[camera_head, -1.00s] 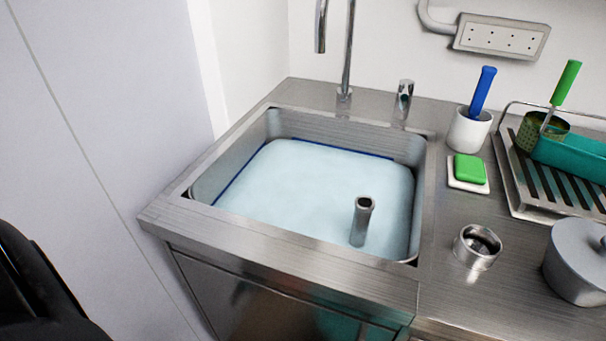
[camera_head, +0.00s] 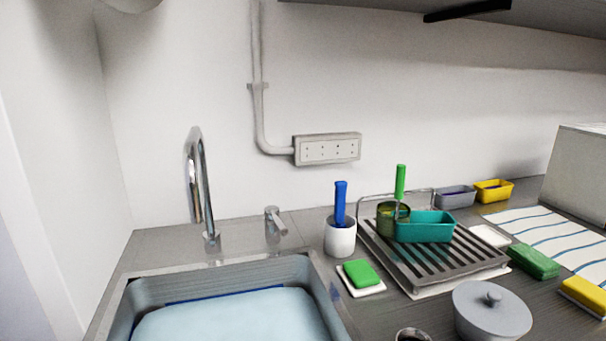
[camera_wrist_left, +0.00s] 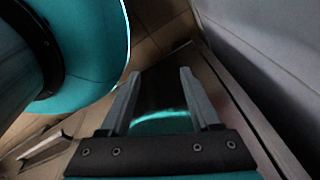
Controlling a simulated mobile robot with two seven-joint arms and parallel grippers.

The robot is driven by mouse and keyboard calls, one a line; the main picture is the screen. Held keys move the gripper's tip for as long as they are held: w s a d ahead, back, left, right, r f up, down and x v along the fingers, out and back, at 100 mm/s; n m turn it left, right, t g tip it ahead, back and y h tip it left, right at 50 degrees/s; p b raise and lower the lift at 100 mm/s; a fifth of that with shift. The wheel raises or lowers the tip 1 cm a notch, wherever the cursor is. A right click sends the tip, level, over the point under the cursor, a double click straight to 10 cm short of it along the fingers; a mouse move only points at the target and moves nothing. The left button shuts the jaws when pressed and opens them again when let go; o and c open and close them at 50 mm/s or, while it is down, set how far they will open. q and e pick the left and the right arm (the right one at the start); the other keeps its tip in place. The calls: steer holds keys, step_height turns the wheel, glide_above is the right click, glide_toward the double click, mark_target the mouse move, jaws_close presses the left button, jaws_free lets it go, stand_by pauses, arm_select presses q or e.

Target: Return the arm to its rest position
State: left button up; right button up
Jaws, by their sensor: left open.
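My left gripper (camera_wrist_left: 160,95) shows only in the left wrist view. Its two grey fingers stand apart with nothing between them. Behind the fingers is a dark metallic surface with a teal reflection. The head view shows neither of my arms, and my right gripper is in no view now.
The sink (camera_head: 125,312) holds pale blue water below a tap (camera_head: 204,190). To its right are a white cup (camera_head: 340,238) with a blue-handled tool, a green sponge (camera_head: 361,273), a drying rack (camera_head: 450,268) with a teal tub (camera_head: 425,227), and a lidded pot (camera_head: 491,312).

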arm_select(q)
steer(key=s+d+r+p, duration=0.1)
steer(key=s+r+p, duration=0.2)
steer(key=r+p, duration=0.2)
steer(key=s+d+r+g+p, duration=0.1)
steer(key=s+r+p, duration=0.2)
steer(key=r+p, duration=0.3)
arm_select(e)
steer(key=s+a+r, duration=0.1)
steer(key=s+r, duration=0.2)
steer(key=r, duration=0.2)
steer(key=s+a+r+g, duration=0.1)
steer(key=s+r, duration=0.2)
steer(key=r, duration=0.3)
